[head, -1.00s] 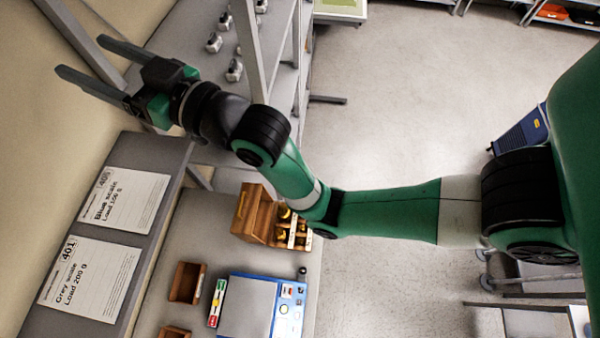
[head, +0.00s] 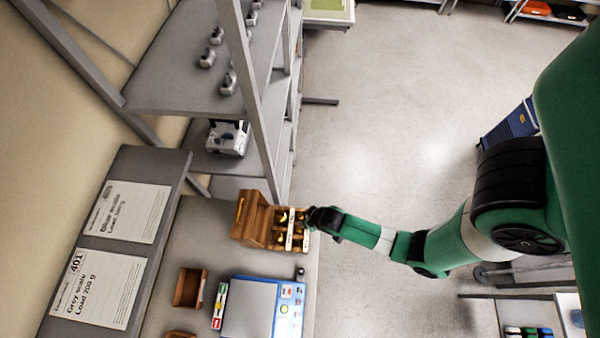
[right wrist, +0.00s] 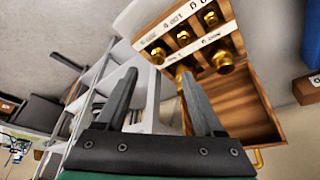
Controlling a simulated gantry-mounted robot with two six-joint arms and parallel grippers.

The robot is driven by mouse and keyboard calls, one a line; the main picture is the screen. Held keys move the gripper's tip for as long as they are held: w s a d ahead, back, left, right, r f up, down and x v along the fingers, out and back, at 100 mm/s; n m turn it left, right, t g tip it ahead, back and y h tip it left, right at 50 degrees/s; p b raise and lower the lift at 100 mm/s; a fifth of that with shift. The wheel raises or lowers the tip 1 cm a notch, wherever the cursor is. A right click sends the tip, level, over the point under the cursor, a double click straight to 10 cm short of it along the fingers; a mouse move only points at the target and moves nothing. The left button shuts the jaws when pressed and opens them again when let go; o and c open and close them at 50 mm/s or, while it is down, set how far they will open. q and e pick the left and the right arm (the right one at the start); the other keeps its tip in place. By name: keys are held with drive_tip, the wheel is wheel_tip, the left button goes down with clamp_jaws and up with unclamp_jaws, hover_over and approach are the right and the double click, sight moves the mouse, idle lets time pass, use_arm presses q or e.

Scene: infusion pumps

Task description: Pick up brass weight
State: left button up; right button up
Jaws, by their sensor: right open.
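Several brass weights (head: 284,217) sit in a wooden box (head: 250,222) on the bench in the head view. In the right wrist view the weights (right wrist: 222,63) stand in the compartments of the box (right wrist: 250,100), behind white labelled strips. My right gripper is at the front edge of the box, and its fingers are mostly hidden in the head view. In the right wrist view the right gripper (right wrist: 157,85) is open and empty. The tip of its right finger is close to a weight at the box edge; I cannot tell whether they touch. My left gripper is not in view.
A blue scale (head: 290,308) with a grey plate and a small wooden tray (head: 190,286) stand on the bench near the box. A shelf post (head: 252,90) rises behind the box. Two signs (head: 98,290) lie on the ledge at left.

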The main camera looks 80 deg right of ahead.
sight(301, 215)
drive_tip(key=b+x, duration=0.3)
drive_tip(key=x, duration=0.1)
drive_tip(key=shift+w+f, duration=0.1)
drive_tip(key=shift+f, duration=0.25)
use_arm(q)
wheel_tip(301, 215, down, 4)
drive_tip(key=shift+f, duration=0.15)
use_arm(e)
drive_tip(key=shift+d, duration=0.1)
drive_tip(key=x, duration=0.2)
drive_tip(key=b+x, duration=0.1)
drive_tip(key=x, duration=0.2)
drive_tip(key=shift+w+d+r, duration=0.1)
drive_tip(key=shift+d, duration=0.1)
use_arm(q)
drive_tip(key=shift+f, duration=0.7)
use_arm(e)
clamp_jaws()
